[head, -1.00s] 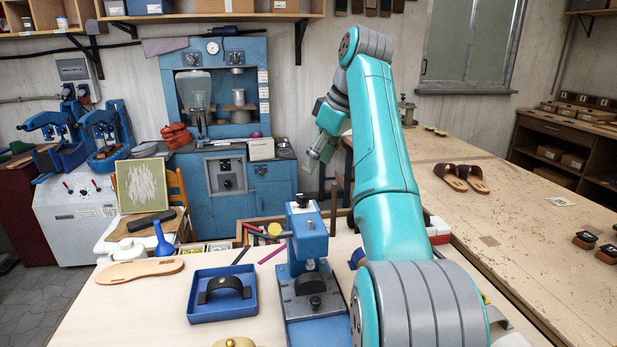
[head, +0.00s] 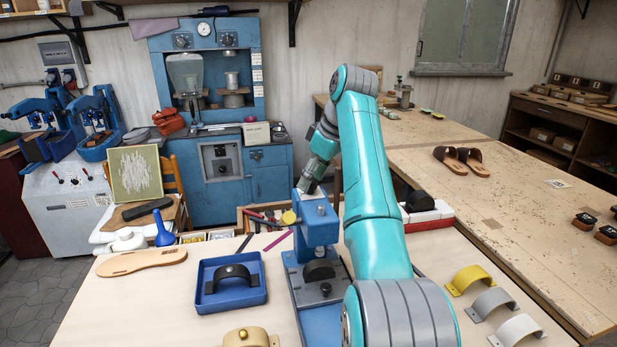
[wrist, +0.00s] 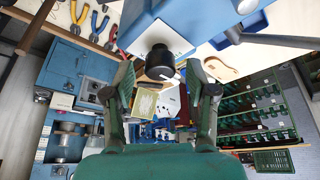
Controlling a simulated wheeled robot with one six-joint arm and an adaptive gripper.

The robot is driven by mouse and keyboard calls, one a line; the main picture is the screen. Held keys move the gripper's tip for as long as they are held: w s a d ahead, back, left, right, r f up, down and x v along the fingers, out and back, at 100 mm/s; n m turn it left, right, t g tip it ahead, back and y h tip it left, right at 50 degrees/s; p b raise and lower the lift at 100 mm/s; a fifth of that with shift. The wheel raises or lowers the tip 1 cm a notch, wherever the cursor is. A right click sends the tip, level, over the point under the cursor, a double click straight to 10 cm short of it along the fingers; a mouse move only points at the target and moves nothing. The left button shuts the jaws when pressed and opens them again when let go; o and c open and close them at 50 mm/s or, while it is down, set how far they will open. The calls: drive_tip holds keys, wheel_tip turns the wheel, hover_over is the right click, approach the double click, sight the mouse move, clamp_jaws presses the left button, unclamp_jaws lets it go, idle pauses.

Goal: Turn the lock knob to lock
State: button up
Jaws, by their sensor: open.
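The blue press (head: 318,228) stands on the near table in the head view, partly covered by my arm. In the wrist view, a black knob (wrist: 160,62) sticks out from a pale plate on a blue body (wrist: 160,18), which looks like the press head. My gripper (wrist: 163,78) is open, with one finger on each side of the knob's lower end and visible gaps. Nothing is held.
A blue tray (head: 231,306) with a black arch stands left of the press, a sandal sole (head: 141,262) farther left. Several coloured arches, including a yellow one (head: 469,279), lie right of my arm.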

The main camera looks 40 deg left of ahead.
drive_tip(key=shift+f, duration=0.15)
drive_tip(key=shift+c, duration=0.3)
clamp_jaws()
